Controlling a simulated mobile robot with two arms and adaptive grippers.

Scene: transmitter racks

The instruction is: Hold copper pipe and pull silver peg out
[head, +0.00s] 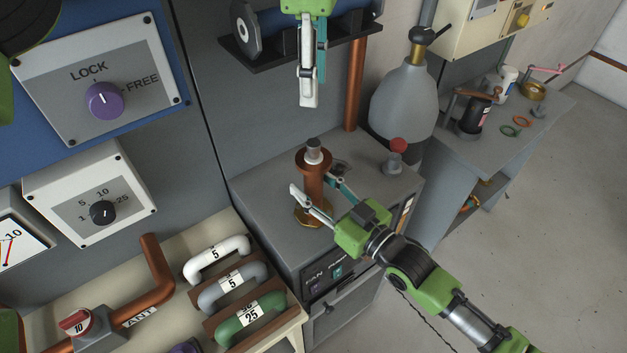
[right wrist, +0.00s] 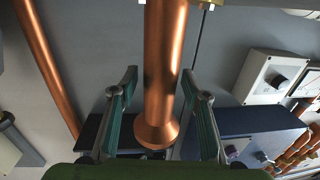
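The copper pipe (head: 314,183) stands upright on the grey cabinet, with a wide collar at its top and a brass-coloured base. The silver peg (head: 313,155) sticks up out of the pipe's top. My right gripper (head: 315,187) has one finger on each side of the pipe. In the right wrist view, the pipe (right wrist: 163,65) passes between its spread fingers, with a gap visible at the left finger; contact on the right side is unclear. My left gripper (head: 315,94) points down above the peg, empty, its fingers apart. The peg's lower part is hidden inside the pipe.
A red-knobbed switch (head: 397,155) stands right of the pipe on the cabinet top (head: 262,188). A grey bottle-shaped vessel (head: 403,100) and a vertical copper pipe (head: 355,85) are behind. Several coloured handles (head: 233,283) lie at lower left. A shelf (head: 262,66) is near my left gripper.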

